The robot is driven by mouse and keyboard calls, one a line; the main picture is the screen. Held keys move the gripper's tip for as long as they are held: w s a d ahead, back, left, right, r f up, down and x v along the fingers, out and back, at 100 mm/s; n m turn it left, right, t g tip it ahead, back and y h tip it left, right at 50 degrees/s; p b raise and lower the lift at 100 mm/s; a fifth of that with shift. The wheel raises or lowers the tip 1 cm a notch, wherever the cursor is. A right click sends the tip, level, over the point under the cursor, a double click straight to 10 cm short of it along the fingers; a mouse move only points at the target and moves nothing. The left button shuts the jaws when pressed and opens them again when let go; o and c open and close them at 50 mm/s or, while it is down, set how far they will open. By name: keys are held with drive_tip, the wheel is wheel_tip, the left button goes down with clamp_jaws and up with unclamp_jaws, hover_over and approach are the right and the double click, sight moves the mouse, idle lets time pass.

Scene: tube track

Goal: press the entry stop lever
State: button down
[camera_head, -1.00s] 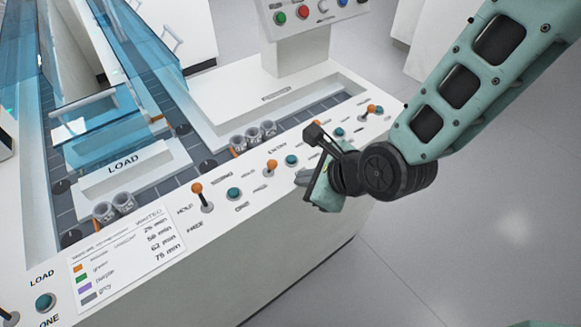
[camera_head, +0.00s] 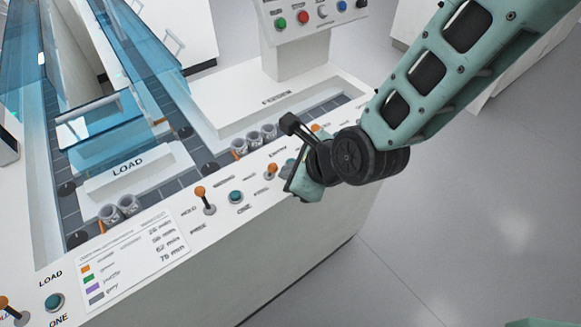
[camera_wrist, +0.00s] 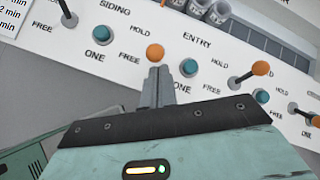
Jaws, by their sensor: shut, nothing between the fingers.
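The entry stop lever is an orange-knobbed lever (camera_head: 272,168) on the white panel, beside the ENTRY label, with HOLD and FREE marked by it. In the wrist view its orange knob (camera_wrist: 155,52) shows just beyond my fingertips, and its stem is hidden behind them. My gripper (camera_wrist: 158,72) is shut and empty. In the head view my gripper (camera_head: 288,180) is just right of the lever. I cannot tell whether the fingers touch it.
A teal ONE button (camera_wrist: 188,68) sits close right of the fingers. The siding lever (camera_head: 200,192) and its teal button (camera_head: 236,197) are to the left. Another orange lever (camera_wrist: 260,69) is to the right. Grey tubes (camera_head: 254,139) stand in the track behind the panel.

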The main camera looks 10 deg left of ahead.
drive_tip(key=shift+w+a+r+g+h+p, duration=0.25)
drive_tip(key=shift+r+g+h+p, duration=0.2)
drive_tip(key=shift+p, duration=1.1)
drive_tip(key=p, duration=0.2)
drive_tip(key=r+g+h+p, duration=0.1)
drive_tip(key=p, duration=0.2)
drive_tip(key=shift+w+a+r, duration=0.1)
drive_tip(key=shift+w+a, duration=0.1)
drive_tip(key=shift+a, duration=0.2)
drive_tip(key=p, duration=0.2)
drive_tip(key=h+p, duration=0.1)
drive_tip(key=p, duration=0.1)
drive_tip(key=shift+w+a+r+g, duration=0.2)
drive_tip(key=shift+a+r+g, duration=0.05)
drive_tip(key=shift+r+g, duration=0.1)
drive_tip(key=a+g+h+p, duration=0.1)
drive_tip(key=p, duration=0.3)
drive_tip(key=shift+w+f+h, duration=0.1)
drive_tip(key=shift+w+h, duration=0.25)
drive_tip(key=shift+w, duration=0.05)
drive_tip(key=shift+w+f+m+p, duration=0.1)
drive_tip(key=shift+f+m+p, duration=0.1)
drive_tip(key=shift+m+p, duration=0.15)
drive_tip(key=shift+f+b, duration=0.2)
drive_tip(key=shift+b, duration=0.1)
drive_tip(key=shift+r, duration=0.15)
